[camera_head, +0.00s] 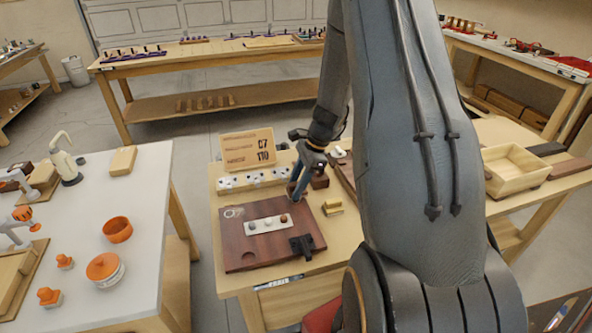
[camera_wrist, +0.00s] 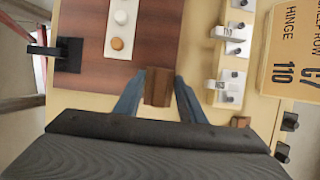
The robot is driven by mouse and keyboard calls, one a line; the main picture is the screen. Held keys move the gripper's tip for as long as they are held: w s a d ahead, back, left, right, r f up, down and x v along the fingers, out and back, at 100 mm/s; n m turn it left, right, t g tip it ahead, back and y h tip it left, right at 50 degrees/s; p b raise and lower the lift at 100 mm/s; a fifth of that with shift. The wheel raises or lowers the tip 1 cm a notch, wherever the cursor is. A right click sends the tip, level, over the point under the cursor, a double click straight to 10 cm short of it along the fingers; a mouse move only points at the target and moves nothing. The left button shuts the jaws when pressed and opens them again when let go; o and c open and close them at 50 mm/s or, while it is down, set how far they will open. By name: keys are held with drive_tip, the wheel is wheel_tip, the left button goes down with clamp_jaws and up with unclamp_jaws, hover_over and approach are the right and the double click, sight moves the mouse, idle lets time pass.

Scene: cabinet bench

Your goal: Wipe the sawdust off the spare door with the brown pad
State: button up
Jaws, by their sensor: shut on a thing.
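The spare door is a dark reddish-brown panel (camera_head: 246,246) lying flat on the bench; it also shows in the wrist view (camera_wrist: 85,20). A pale whitish patch (camera_head: 234,212), which looks like sawdust, lies near its far left corner. My gripper (camera_head: 296,196) is at the door's far right corner. In the wrist view my gripper (camera_wrist: 158,92) is shut on the brown pad (camera_wrist: 158,87), a small brown block between the blue fingers. The pad appears over the door's edge; I cannot tell whether it touches.
A white strip with small knobs (camera_head: 258,226) lies on the door. A black bracket (camera_head: 301,245) sits at its near right corner. Behind are a rail of white hinges (camera_head: 232,182) and a lettered wooden sign (camera_head: 247,149). A yellowish block (camera_head: 332,207) stands right of the door.

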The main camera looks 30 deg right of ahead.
sight(289, 186)
drive_tip(key=shift+s+r+p, duration=0.25)
drive_tip(key=shift+r+p, duration=0.05)
drive_tip(key=shift+r, duration=0.25)
drive_tip(key=shift+w+a+r+p, duration=0.1)
drive_tip(key=shift+a+r+p, duration=0.15)
drive_tip(key=shift+r+p, duration=1.4)
drive_tip(key=shift+r, duration=0.7)
